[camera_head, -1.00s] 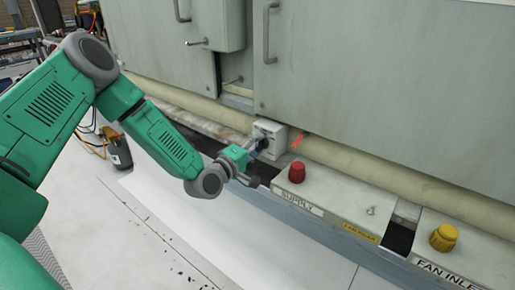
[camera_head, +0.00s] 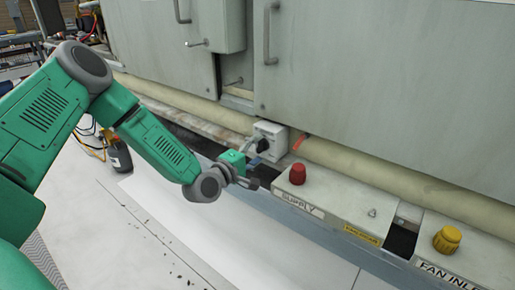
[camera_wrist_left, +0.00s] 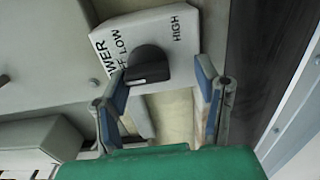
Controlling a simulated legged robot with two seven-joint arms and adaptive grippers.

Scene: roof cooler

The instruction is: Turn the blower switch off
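The blower switch is a pale box (camera_head: 275,131) with a black knob (camera_head: 263,146), low on the cabinet front. In the left wrist view the box (camera_wrist_left: 150,28) shows the words LOW and HIGH, with other lettering partly cut off. Its black knob (camera_wrist_left: 147,64) has a bar lying roughly across the picture; I cannot tell which setting it marks. My left gripper (camera_head: 255,170) is just in front of and below the knob. In the wrist view the blue-padded fingers (camera_wrist_left: 160,78) are spread on either side, with empty space between them. My right gripper is not in view.
A ledge (camera_head: 335,198) labelled SUPPLY with a red knob (camera_head: 298,174) lies right of my left gripper. A yellow knob (camera_head: 447,239) stands farther right. A beige pipe (camera_head: 370,178) runs along the cabinet (camera_head: 380,80). The pale floor (camera_head: 150,215) is open at lower left.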

